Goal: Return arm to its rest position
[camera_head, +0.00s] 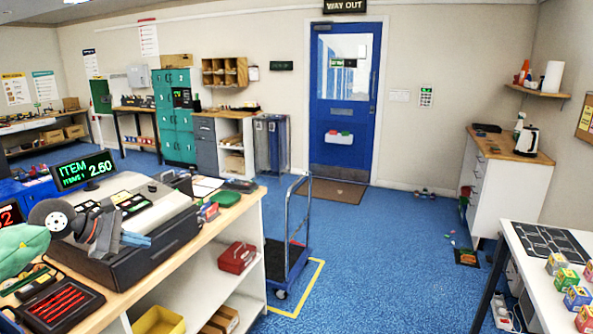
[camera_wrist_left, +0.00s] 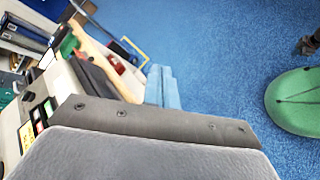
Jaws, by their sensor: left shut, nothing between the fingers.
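My left arm comes in from the left edge in the head view, over the counter (camera_head: 190,268). My left gripper (camera_head: 136,240) has blue fingertips that lie together, with nothing between them. It is in front of the grey and black till (camera_head: 150,258); I cannot tell whether it touches it. In the left wrist view the blue fingers (camera_wrist_left: 162,86) show closed beyond the grey wrist housing, with blue floor beyond them.
A price display (camera_head: 84,170) stands behind the till. A tray with red pens (camera_head: 60,305) lies on the counter. A blue trolley (camera_head: 288,258) stands on the floor beyond. A white table (camera_head: 535,262) with small coloured cartons is at the right.

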